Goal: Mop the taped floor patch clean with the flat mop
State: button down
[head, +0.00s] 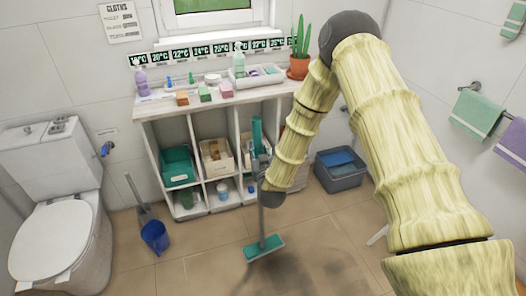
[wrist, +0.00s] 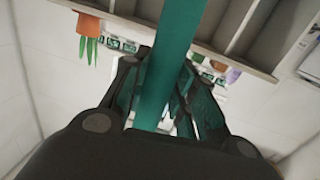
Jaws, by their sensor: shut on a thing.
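My gripper (head: 261,168) is shut around the upper part of the flat mop's handle, in front of the shelf unit. The mop's teal grip (head: 257,132) rises above my gripper, and its grey pole (head: 262,215) runs down below it. The teal mop head (head: 264,248) is low at the floor, at the dark stain's upper left; contact is unclear. In the wrist view the teal handle (wrist: 163,75) passes between my fingers. The dark smudged floor patch (head: 320,268) is partly cut off below. A short white strip (head: 377,235), perhaps tape, shows beside my arm.
A white shelf unit (head: 160,107) with bottles and bins stands behind the mop. A grey bin (head: 340,176) is on the floor to the right. Floor between bucket and mop is clear.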

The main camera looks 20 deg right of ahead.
jog(key=w+d+f+m+h+b, duration=0.1)
jog(key=w+d+f+b, duration=0.3)
jog(key=w+f+b, duration=0.5)
jog(key=b, duration=0.3)
jog(key=shift+w+d+g+h, duration=0.3)
jog(key=shift+h, duration=0.1)
dwell(0.3)
